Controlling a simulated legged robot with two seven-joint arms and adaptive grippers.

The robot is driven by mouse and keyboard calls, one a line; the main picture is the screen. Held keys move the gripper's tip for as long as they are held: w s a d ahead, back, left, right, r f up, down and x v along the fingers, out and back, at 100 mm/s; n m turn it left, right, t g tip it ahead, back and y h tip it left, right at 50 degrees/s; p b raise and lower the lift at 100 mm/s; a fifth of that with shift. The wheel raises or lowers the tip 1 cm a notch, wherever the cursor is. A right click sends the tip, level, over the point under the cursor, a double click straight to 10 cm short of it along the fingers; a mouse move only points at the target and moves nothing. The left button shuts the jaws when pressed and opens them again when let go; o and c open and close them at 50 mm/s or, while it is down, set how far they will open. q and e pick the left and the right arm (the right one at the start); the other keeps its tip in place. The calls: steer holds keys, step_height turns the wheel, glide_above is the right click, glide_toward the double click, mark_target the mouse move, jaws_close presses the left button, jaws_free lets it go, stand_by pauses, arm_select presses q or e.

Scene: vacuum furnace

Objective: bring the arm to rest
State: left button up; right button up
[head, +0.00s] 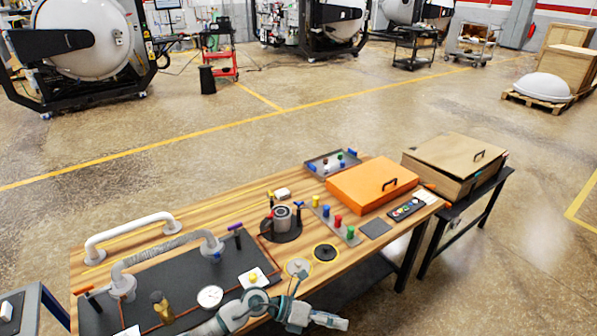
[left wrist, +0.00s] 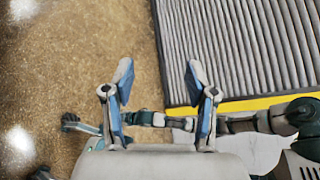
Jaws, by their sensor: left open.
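My left arm enters the head view at the bottom edge, in front of the workbench. The left gripper (head: 326,320) points to the right, near the bench's front edge. In the left wrist view, the left gripper (left wrist: 160,75) has its two blue and grey fingers apart with nothing between them. Floor and a ribbed grey surface lie beyond the fingers. My right gripper is not seen in the head view, and I cannot make it out among my own links in the wrist view.
The wooden workbench (head: 225,183) carries a pipe assembly, a gauge (head: 210,296), a metal cylinder (head: 282,216), colored pegs and an orange case (head: 371,185). A brown case (head: 455,153) stands on a side table. The ribbed grey mat (left wrist: 240,50) has a yellow edge. Open floor lies behind the bench.

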arm_select(q)
step_height(320, 180, up, 8)
steer(key=n+t+h, duration=0.6)
steer(key=n+t, duration=0.1)
steer(key=n, duration=0.2)
steer(key=w+a+f+n+t+y, duration=0.2)
steer(key=w+a+n+t+y, duration=0.3)
steer(key=a+n+t+y, duration=0.65)
steer(key=s+a+f+n+g+y, duration=0.1)
steer(key=s+a+f+n+y, duration=0.1)
steer(key=a+f+n+y, duration=0.35)
steer(key=s+a+f+n+g+y, duration=0.25)
steer(key=a+f+n, duration=0.35)
steer(key=f+n, duration=0.45)
steer(key=s+a+f+n+g, duration=0.4)
steer(key=s+f, duration=0.3)
steer(key=s, duration=0.6)
steer(key=s+a+f+n+g, duration=0.25)
steer(key=s+f+g, duration=0.45)
steer(key=s, duration=0.5)
steer(key=s+f, duration=0.3)
steer(key=f, duration=1.2)
steer(key=s+a+f+m+g, duration=0.1)
steer(key=s+f, duration=0.2)
steer(key=f, duration=1.3)
steer(key=shift+s+f+y, duration=0.15)
steer(key=shift+s+y, duration=0.1)
steer(key=shift+y, duration=0.1)
